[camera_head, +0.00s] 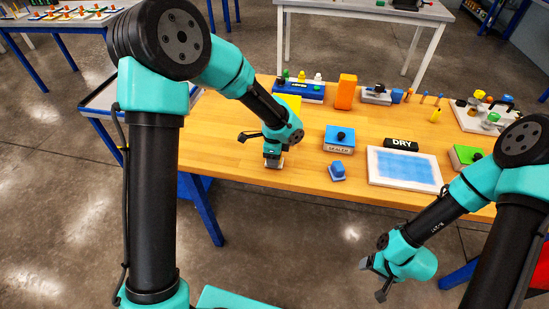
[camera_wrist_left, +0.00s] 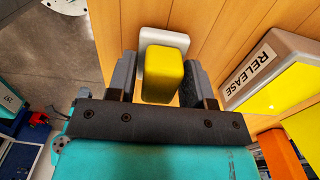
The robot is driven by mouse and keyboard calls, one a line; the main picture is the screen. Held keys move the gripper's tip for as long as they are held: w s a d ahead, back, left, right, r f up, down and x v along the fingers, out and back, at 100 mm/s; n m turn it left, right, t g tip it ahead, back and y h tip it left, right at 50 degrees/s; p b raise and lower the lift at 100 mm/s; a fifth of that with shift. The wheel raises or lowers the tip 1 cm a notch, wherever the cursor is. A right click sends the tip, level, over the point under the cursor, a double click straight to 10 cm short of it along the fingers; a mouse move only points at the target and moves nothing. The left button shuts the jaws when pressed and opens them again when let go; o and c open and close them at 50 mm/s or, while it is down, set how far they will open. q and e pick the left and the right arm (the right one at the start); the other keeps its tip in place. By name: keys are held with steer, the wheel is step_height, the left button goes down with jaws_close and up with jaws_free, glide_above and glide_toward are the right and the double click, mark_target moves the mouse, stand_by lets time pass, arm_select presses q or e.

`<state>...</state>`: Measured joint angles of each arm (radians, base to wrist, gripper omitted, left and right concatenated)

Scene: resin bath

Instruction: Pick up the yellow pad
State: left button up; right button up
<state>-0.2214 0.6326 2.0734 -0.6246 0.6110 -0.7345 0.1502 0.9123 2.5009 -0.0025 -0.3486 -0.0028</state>
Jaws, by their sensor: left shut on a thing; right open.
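The yellow pad (camera_wrist_left: 165,75) has a yellow block handle on a pale grey base. In the left wrist view it sits between the two dark fingers of my left gripper (camera_wrist_left: 160,85), which is shut on its handle. In the head view my left gripper (camera_head: 272,158) is low over the left front of the wooden table; a pale bit of the pad's base shows under it and the handle is hidden. I cannot tell whether the base touches the table. My right gripper (camera_head: 378,278) is open and empty, in front of the table's near edge.
A yellow-topped box labelled RELEASE (camera_wrist_left: 265,75) stands close beside the pad. A blue SEALER box (camera_head: 339,139), a blue pad (camera_head: 337,171) and a white-framed blue tray (camera_head: 404,168) lie to the right. An orange block (camera_head: 345,91) stands behind.

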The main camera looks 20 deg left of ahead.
arm_select(q)
steer(key=shift+r, duration=0.85)
steer(key=shift+s+d+r, duration=0.1)
steer(key=shift+s+r, duration=0.25)
steer(key=shift+r, duration=0.35)
steer(key=s+d, duration=0.2)
steer(key=s, duration=0.5)
steer(key=s+d+r, duration=0.1)
steer(key=s+d, duration=0.1)
steer(key=s, duration=0.5)
steer(key=shift+s+d+r, duration=0.15)
steer(key=shift+s+d, duration=0.1)
steer(key=shift+s, duration=0.1)
steer(key=o, duration=0.4)
steer(key=shift+c, duration=1.6)
